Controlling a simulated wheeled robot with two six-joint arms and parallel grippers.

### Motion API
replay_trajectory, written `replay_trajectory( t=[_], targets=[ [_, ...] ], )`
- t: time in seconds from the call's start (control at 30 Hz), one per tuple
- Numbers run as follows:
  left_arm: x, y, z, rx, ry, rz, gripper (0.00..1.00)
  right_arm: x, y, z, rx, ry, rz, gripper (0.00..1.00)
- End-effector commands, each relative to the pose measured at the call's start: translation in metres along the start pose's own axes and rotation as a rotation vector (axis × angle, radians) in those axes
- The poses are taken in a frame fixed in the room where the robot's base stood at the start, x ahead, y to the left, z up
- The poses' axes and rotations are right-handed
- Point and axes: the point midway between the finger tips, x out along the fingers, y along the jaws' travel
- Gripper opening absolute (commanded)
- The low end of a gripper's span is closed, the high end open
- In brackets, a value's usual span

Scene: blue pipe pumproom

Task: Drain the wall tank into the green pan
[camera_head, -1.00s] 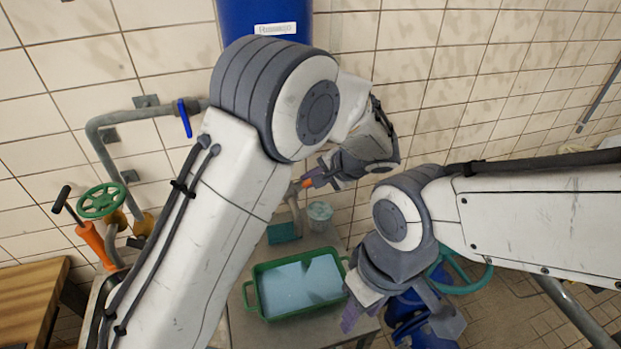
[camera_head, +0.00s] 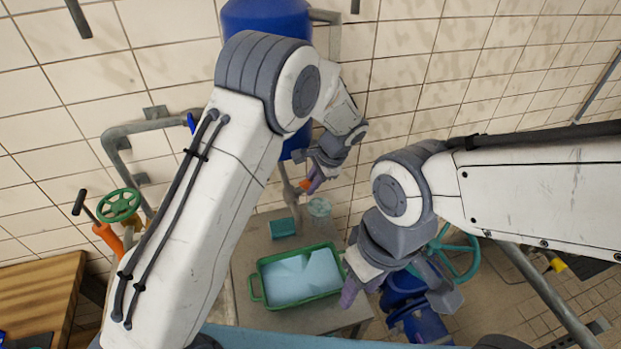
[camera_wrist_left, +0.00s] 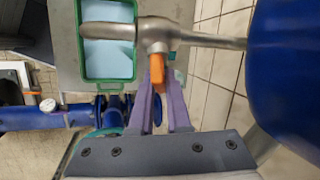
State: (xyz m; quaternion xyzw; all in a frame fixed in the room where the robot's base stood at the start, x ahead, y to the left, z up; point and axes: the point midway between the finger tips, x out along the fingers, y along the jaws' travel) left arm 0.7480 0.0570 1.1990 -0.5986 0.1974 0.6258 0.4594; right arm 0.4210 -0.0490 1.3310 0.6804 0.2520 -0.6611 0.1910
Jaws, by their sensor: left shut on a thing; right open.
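The blue wall tank (camera_head: 262,16) hangs on the tiled wall, partly hidden behind my left arm; in the left wrist view its side (camera_wrist_left: 290,65) fills the right. A metal drain pipe (camera_wrist_left: 205,40) runs from it to a tap with an orange lever (camera_wrist_left: 156,73). My left gripper (camera_head: 311,187) is shut on the lever, its purple fingers on either side of it. The green pan (camera_head: 258,285) stands on a grey stand below, with pale blue liquid in it. In the wrist view the pipe's end lies across the pan (camera_wrist_left: 110,81). My right gripper (camera_head: 397,297) is open and empty, right of the pan.
A teal sponge-like block (camera_head: 282,228) and a small pale cup (camera_head: 319,207) sit behind the pan. A green handwheel (camera_head: 118,205) and orange-handled tool (camera_head: 108,238) stand left, near a wooden table (camera_head: 40,300). A blue pump (camera_head: 415,315) with a teal wheel is at right.

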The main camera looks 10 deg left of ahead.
Motion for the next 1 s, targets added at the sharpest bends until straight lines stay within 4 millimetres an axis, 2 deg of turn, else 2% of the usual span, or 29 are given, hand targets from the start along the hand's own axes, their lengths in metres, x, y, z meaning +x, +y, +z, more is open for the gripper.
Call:
replay_trajectory(
  t=[0.03,0.47,0.5,0.53,0.57,0.87,1.0],
  targets=[
    [0.002,0.002,0.006,0.004,-0.019,0.014,0.00,-0.002,0.000,0.000,0.000,0.000,0.000,0.45],
    [0.004,0.002,0.005,0.011,-0.019,0.019,0.00,-0.002,0.000,0.000,-0.001,-0.001,0.000,0.45],
    [0.004,0.002,0.005,0.010,-0.019,0.019,0.30,-0.002,0.000,0.000,-0.001,-0.001,0.000,0.45],
    [0.004,0.002,0.005,0.010,-0.019,0.018,0.42,-0.002,0.000,0.000,-0.001,-0.001,0.000,0.45],
    [0.004,0.002,0.005,0.010,-0.018,0.018,0.45,-0.002,0.000,0.000,-0.001,-0.001,0.000,0.45],
    [0.001,0.001,0.002,0.011,-0.009,0.013,0.45,-0.002,0.000,0.000,-0.001,0.000,0.000,0.45],
    [-0.009,0.001,0.000,0.010,-0.005,0.011,0.45,0.007,0.000,0.000,-0.001,0.000,0.000,0.45]
  ],
)
